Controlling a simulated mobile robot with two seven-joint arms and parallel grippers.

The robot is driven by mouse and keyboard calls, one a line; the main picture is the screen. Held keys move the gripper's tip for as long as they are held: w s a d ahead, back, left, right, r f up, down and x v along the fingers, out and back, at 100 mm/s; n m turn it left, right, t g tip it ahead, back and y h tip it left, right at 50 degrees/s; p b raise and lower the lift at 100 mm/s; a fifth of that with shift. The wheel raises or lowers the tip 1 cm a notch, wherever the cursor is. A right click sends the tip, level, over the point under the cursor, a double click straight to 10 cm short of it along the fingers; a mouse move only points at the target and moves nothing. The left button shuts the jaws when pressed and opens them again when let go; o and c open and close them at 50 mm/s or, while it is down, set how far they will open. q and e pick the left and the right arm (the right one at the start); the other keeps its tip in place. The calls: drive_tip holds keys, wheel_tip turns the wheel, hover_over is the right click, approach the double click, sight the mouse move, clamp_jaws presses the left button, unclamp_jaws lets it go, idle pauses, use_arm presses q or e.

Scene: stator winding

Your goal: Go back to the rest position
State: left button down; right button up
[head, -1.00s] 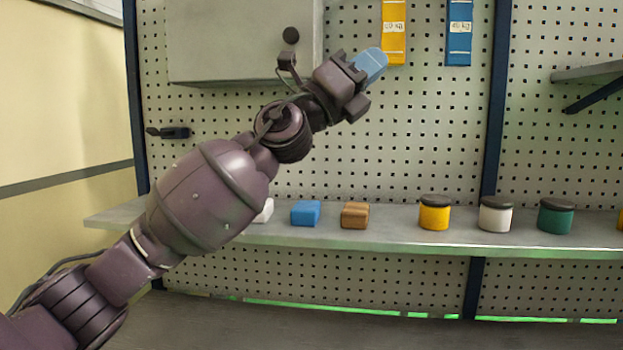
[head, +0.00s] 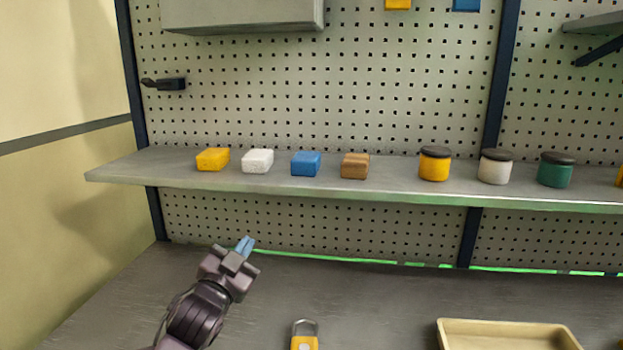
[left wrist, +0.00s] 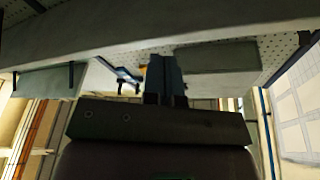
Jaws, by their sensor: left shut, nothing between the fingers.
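My left gripper (head: 246,243) is low in the head view, in front of the pegboard and below the shelf, over the grey worktop. Its blue fingertips are together and hold nothing. In the left wrist view the blue fingers (left wrist: 163,78) also show closed, pointing up the picture. My right gripper is in neither view.
The shelf (head: 110,174) bears yellow, white, blue and brown blocks and lidded jars (head: 434,165). A padlock-shaped yellow item (head: 304,342) and a beige tray (head: 510,326) are on the worktop (head: 390,300). The worktop between gripper and tray is mostly clear.

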use_arm(q)
drive_tip(key=s+a+f+n+g+y, duration=0.1)
drive_tip(key=s+a+f+n, duration=0.1)
drive_tip(key=f, duration=0.5)
drive_tip(key=s+a+f+n+g+y, duration=0.1)
drive_tip(key=s+a+f+n+y, duration=0.1)
drive_tip(key=s+a+f, duration=0.2)
drive_tip(key=s+a+f+n+g+y, duration=0.1)
drive_tip(key=s+a+f+n, duration=0.1)
drive_tip(key=s+f, duration=0.5)
drive_tip(key=shift+s+a+f+g+y, duration=0.1)
drive_tip(key=shift+a+f, duration=0.15)
drive_tip(key=shift+f, duration=0.2)
drive_tip(key=shift+w+a+f+g+y, duration=0.1)
drive_tip(key=shift+a+f, duration=0.15)
drive_tip(key=shift+f, duration=0.2)
drive_tip(key=shift+s+a+f+g+y, duration=0.1)
drive_tip(key=shift+a+f, duration=0.15)
drive_tip(key=shift+f, duration=0.2)
drive_tip(key=s+a+f+n+g+y, duration=0.1)
drive_tip(key=s+a+f+g, duration=0.1)
drive_tip(key=s+f, duration=0.5)
drive_tip(key=s+a+f+n+g+y, duration=0.1)
drive_tip(key=s+a+f+g, duration=0.1)
drive_tip(key=s+f, duration=0.5)
drive_tip(key=s+a, duration=0.1)
drive_tip(key=s, duration=0.3)
drive_tip(key=shift+s+a+n, duration=0.15)
drive_tip(key=shift+s+n, duration=0.15)
